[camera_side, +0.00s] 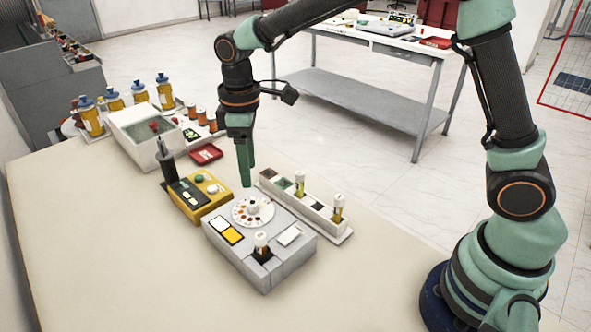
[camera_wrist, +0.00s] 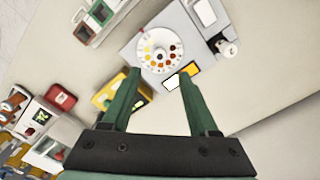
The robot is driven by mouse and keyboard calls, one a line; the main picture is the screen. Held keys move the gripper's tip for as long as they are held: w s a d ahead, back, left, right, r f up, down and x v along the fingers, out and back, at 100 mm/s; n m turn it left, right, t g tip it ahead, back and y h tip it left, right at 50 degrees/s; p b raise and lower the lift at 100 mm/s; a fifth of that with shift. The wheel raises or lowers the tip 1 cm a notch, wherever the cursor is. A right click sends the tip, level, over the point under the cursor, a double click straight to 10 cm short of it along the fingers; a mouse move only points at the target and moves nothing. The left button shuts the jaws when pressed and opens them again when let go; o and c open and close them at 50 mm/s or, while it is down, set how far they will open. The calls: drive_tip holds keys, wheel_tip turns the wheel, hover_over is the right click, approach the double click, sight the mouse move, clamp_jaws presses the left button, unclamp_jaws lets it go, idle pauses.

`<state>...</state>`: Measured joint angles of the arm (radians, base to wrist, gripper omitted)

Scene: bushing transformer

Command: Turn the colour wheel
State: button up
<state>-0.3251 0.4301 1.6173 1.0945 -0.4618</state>
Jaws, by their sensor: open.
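The colour wheel (camera_side: 253,209) is a white disc with coloured dots around a raised knob, on top of a grey box (camera_side: 264,269). It also shows in the wrist view (camera_wrist: 160,50), ahead of my fingertips. My gripper (camera_side: 246,184) points down above the table, just behind the wheel in the side view. In the wrist view my gripper (camera_wrist: 160,74) shows two green fingers spread apart with nothing between them. The fingers appear apart from the wheel. The box also bears a white and yellow panel (camera_side: 226,230) and a capped vial (camera_side: 262,245).
A yellow device (camera_side: 200,195) with a dark upright probe stands left of the box. A white rack (camera_side: 300,207) with vials stands behind it. A white bath (camera_side: 148,135), a red tray (camera_side: 206,154) and several bottles (camera_side: 113,98) stand farther back. The table's front left is clear.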

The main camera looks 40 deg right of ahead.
sight(252, 203)
wheel_tip(252, 203, down, 9)
drive_tip(key=shift+r, duration=0.2)
clamp_jaws()
